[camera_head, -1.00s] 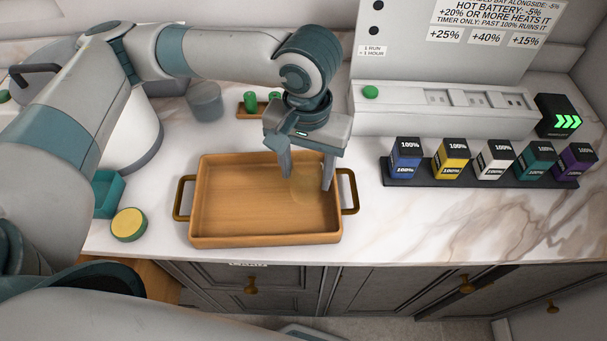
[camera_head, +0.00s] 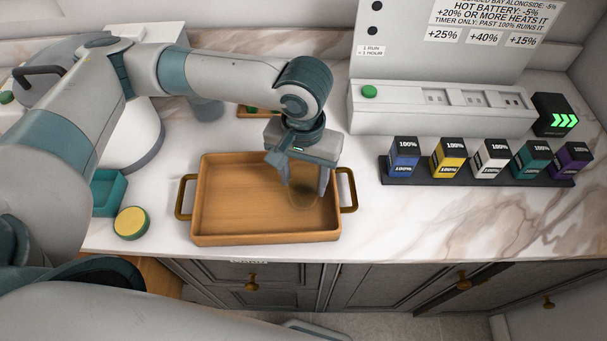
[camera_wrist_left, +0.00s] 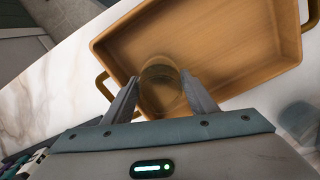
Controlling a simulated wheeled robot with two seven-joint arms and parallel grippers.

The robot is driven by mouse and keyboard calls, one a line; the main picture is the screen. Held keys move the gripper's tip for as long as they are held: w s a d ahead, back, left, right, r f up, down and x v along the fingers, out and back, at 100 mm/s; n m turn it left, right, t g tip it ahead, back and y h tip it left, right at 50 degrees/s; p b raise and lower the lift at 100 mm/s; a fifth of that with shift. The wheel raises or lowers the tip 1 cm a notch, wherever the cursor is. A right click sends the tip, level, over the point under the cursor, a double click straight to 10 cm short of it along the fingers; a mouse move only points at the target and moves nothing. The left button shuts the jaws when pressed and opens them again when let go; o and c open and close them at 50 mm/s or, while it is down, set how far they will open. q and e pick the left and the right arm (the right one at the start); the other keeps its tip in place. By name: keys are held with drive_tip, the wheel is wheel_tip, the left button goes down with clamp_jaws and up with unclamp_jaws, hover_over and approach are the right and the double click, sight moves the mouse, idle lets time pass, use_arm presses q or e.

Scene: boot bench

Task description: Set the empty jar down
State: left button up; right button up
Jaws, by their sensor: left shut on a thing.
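The empty jar (camera_head: 302,194) is clear and see-through, so its outline is faint. It is over the right part of the wooden tray (camera_head: 225,236). My left gripper (camera_head: 306,188) points down over the tray and is shut on the jar. In the left wrist view the jar (camera_wrist_left: 160,75) is between the fingertips of the gripper (camera_wrist_left: 160,88), with the tray (camera_wrist_left: 215,50) behind it. I cannot tell whether the jar's base touches the tray floor. My right gripper is not in view.
A sponge-like yellow and green disc (camera_head: 131,223) and a teal box (camera_head: 108,192) are left of the tray. A dark rack (camera_head: 480,178) with several battery blocks is at right, before a white charger unit (camera_head: 435,118). The rest of the tray floor is bare.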

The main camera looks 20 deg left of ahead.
use_arm(q)
drive_tip(key=shift+f, duration=0.15)
drive_tip(key=o, duration=1.1)
drive_tip(key=shift+o, duration=0.4)
wheel_tip(320, 180, up, 11)
drive_tip(key=shift+f+b, duration=0.15)
drive_tip(key=shift+b, duration=0.95)
drive_tip(key=shift+r, duration=0.85)
